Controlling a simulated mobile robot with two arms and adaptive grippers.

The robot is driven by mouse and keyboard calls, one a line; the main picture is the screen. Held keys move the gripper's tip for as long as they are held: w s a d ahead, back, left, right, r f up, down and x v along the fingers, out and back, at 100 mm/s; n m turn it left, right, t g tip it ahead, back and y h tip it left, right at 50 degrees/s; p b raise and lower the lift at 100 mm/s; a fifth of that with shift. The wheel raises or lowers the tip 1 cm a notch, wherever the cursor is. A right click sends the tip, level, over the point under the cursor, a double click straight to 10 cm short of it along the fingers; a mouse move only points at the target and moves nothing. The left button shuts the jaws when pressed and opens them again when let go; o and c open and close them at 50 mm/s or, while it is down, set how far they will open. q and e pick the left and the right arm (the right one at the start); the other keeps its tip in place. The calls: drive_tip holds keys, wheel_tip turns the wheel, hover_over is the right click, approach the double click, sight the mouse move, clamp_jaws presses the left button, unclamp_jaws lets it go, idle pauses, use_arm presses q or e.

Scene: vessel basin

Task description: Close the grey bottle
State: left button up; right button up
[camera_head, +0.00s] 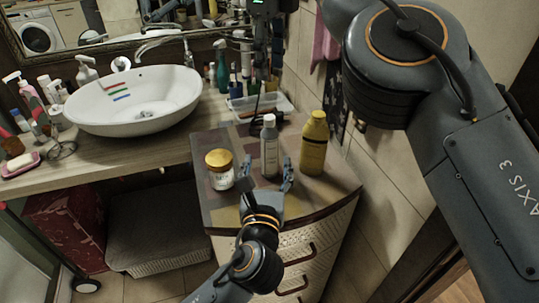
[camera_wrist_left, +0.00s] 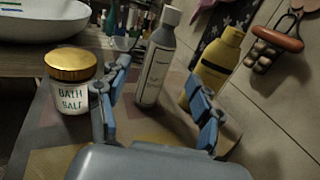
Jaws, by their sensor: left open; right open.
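The grey bottle (camera_head: 269,152) stands upright on the small cabinet's top, with a pale cap-like top (camera_head: 269,120). I cannot tell how firmly that top sits. In the left wrist view the bottle (camera_wrist_left: 156,68) stands beyond and between my fingers. My left gripper (camera_head: 268,176) is open in front of the bottle's lower part, one finger to either side; it also shows in the left wrist view (camera_wrist_left: 157,98). It has not closed on the bottle. My right gripper (camera_head: 260,72) hangs dark and partly unclear above and behind the bottle; it is open.
A gold-lidded bath salt jar (camera_head: 219,170) stands left of the bottle, and a yellow bottle (camera_head: 314,145) stands close on its right. A clear tray (camera_head: 285,104) lies behind. The white basin (camera_head: 115,117) is at left. The tiled wall (camera_head: 380,165) bounds the right side.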

use_arm(q)
drive_tip(key=shift+s+a, duration=0.15)
drive_tip(key=shift+s, duration=1.4)
